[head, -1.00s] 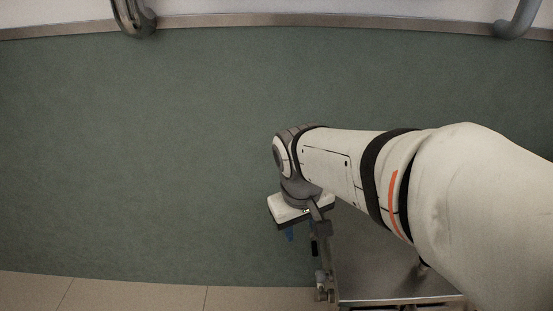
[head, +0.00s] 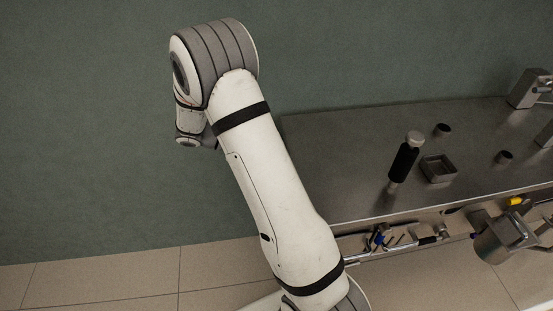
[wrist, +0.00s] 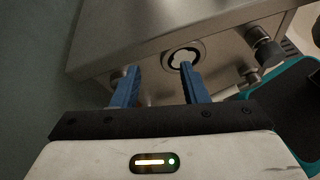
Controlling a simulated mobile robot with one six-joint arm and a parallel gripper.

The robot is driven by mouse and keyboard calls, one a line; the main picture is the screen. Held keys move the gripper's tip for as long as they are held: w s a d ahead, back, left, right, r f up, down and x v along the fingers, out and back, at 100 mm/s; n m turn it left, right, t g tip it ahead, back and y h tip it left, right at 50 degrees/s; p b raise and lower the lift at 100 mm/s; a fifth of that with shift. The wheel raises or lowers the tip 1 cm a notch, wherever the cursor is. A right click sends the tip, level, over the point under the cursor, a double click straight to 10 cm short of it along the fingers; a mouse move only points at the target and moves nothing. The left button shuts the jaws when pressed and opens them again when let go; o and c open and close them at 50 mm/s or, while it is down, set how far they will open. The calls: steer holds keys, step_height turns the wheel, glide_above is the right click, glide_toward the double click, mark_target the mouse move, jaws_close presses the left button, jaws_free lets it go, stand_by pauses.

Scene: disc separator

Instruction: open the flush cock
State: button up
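My gripper (wrist: 160,72) shows in the wrist view with its two blue fingers apart and nothing seen between them. Beyond the fingers is the front of a stainless steel housing (wrist: 185,28). A round pale fitting with a dark ring (wrist: 183,58) sits on it, partly behind the right fingertip. A cylindrical metal knob (wrist: 264,48) sticks out farther right. Another small metal fitting is partly hidden behind the left finger. I cannot tell which of these is the flush cock, or whether a finger touches any. The head view shows my arm but not the gripper.
In the head view a steel bench (head: 340,150) holds a black-handled tool (head: 404,160), a small square tray (head: 438,169) and small round parts. A teal-edged dark object (wrist: 285,105) is at right in the wrist view.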

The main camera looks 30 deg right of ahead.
steer(key=w+a+f+n+t+h+b, duration=0.1)
steer(key=w+f+n+t+h+b, duration=0.35)
steer(key=f, duration=0.75)
steer(key=w+d+g+h+p, duration=0.1)
steer(key=w+d+g, duration=0.1)
steer(key=d, duration=0.5)
steer(key=shift+d+f+n+p, duration=0.15)
steer(key=shift+d+n+p, duration=0.2)
steer(key=shift+n, duration=0.1)
jaws_close()
